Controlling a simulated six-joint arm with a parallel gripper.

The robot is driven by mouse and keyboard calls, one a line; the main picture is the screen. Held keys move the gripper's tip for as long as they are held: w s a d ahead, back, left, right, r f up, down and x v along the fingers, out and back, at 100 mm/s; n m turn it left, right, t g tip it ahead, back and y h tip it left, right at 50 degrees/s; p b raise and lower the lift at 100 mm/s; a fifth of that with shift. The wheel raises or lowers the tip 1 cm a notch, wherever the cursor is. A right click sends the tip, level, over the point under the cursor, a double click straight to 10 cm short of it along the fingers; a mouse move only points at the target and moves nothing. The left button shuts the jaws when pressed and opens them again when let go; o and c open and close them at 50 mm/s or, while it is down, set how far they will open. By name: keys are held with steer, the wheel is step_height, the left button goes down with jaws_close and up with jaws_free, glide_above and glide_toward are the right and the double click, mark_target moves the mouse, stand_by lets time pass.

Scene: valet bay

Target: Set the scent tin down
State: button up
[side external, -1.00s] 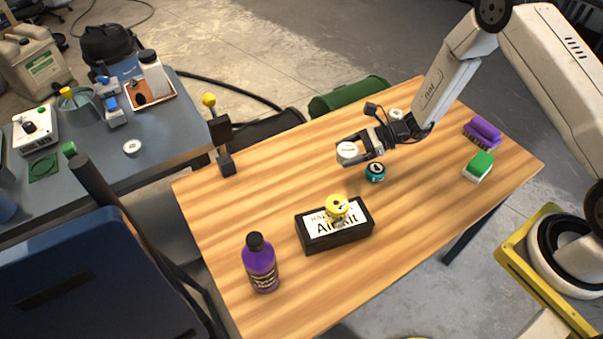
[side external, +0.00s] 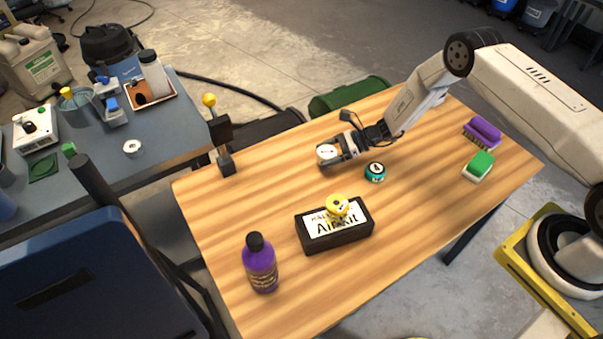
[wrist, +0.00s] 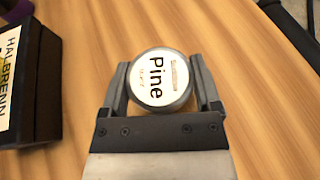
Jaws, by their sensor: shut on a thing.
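The scent tin, round with a white lid reading "Pine", shows in the wrist view (wrist: 161,79) between the jaws. In the side view the tin (side external: 327,153) is at the end of my gripper (side external: 331,157), over the far middle of the wooden table (side external: 262,185). My gripper (wrist: 163,90) is shut on the tin's sides, and the lid faces up, level. The tin looks low over the wood; I cannot tell whether its base touches.
A teal tin (side external: 375,172) stands right of my gripper. A black "Air Kit" box (side external: 335,236) with a yellow tin (side external: 337,206) on it is nearer the camera. A purple bottle (side external: 261,265) stands front left. Bare wood lies left of my gripper.

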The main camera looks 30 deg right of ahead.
steer(key=shift+w+f, duration=0.2)
steer(key=shift+f, duration=1.55)
steer(key=shift+f, duration=0.1)
steer(key=o, duration=1.1)
steer(key=shift+d+r, duration=0.2)
steer(key=shift+r, duration=0.05)
steer(key=v, duration=1.1)
steer(key=shift+s+d, duration=0.2)
